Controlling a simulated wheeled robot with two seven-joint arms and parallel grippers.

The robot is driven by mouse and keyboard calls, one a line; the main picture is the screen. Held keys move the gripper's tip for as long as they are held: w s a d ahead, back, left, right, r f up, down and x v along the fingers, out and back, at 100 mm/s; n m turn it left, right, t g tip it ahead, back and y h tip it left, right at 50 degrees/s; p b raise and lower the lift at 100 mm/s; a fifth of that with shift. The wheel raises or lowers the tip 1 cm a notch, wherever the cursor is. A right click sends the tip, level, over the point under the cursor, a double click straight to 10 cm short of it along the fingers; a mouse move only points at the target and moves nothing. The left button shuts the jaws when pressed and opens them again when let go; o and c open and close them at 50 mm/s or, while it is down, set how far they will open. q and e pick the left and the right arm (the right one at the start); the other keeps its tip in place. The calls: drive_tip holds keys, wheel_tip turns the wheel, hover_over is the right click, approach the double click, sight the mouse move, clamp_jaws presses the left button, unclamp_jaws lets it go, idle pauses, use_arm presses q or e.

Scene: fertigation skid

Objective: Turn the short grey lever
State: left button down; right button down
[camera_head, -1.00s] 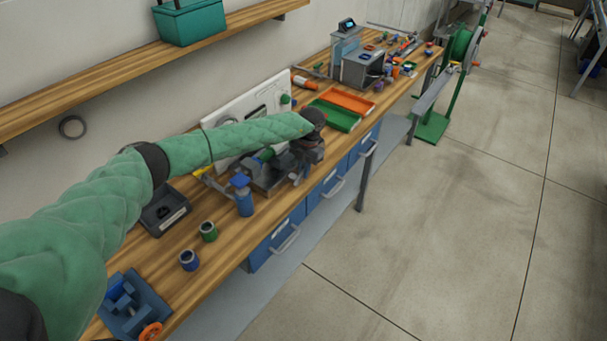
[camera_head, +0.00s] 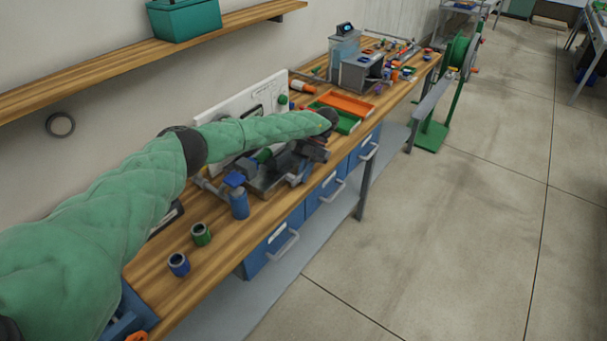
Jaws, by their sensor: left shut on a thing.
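My left arm reaches across the workbench to a grey skid fixture (camera_head: 262,182) with a green part and blue fittings. My left gripper (camera_head: 301,172) is dark and points down at the fixture's right end. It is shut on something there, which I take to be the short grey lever. The lever itself is too small and too covered by the gripper to make out. A blue cylinder (camera_head: 239,204) stands at the fixture's near left corner, below a blue block (camera_head: 235,179). My right gripper is out of view.
A white panel (camera_head: 230,106) stands behind the fixture. Green (camera_head: 348,123) and orange (camera_head: 350,104) trays lie beyond the gripper.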

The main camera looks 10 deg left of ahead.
use_arm(q)
drive_tip(key=shift+f+g, duration=0.1)
drive_tip(key=shift+g, duration=0.2)
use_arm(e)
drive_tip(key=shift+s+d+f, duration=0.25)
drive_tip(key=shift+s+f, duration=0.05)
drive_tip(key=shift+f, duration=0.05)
use_arm(q)
drive_tip(key=c, duration=1.5)
unclamp_jaws()
drive_tip(key=shift+w, duration=0.1)
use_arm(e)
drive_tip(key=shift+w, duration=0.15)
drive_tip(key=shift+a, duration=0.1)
